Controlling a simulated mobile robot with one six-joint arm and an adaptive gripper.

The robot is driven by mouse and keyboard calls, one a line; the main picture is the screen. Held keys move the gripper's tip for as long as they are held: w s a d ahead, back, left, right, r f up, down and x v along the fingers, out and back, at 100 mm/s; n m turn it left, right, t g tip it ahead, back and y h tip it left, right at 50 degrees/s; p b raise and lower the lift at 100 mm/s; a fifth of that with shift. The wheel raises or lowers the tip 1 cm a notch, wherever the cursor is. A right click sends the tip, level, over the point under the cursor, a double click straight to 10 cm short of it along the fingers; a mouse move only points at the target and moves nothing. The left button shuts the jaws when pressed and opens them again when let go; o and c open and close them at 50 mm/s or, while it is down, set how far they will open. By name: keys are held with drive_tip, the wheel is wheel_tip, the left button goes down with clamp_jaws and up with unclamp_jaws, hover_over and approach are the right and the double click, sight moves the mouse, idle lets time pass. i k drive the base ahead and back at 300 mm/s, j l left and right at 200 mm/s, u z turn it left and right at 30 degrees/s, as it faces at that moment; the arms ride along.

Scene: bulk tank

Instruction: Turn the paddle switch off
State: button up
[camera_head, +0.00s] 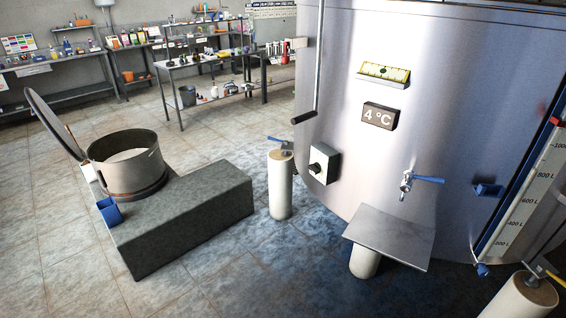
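My gripper is not in view, and nothing is seen touching the switch.
A cream post (281,188) with a blue-handled valve stands just left of the switch. A hanging rod (319,60) with a dark grip is above it. A blue-handled tap (407,184) is to the right, above a steel shelf (390,234). A stone block (190,220) bears an open-lidded pot (128,172).

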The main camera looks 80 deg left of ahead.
sight(316, 167)
drive_tip(key=u, duration=2.6)
drive_tip(key=i+j, duration=0.15)
drive_tip(key=i, duration=0.4)
drive_tip(key=i+j, duration=0.1)
drive_tip(key=i, duration=0.4)
drive_tip(key=i+j+z, duration=0.1)
drive_tip(key=i, duration=0.45)
drive_tip(key=i+j, duration=0.25)
drive_tip(key=i, duration=0.3)
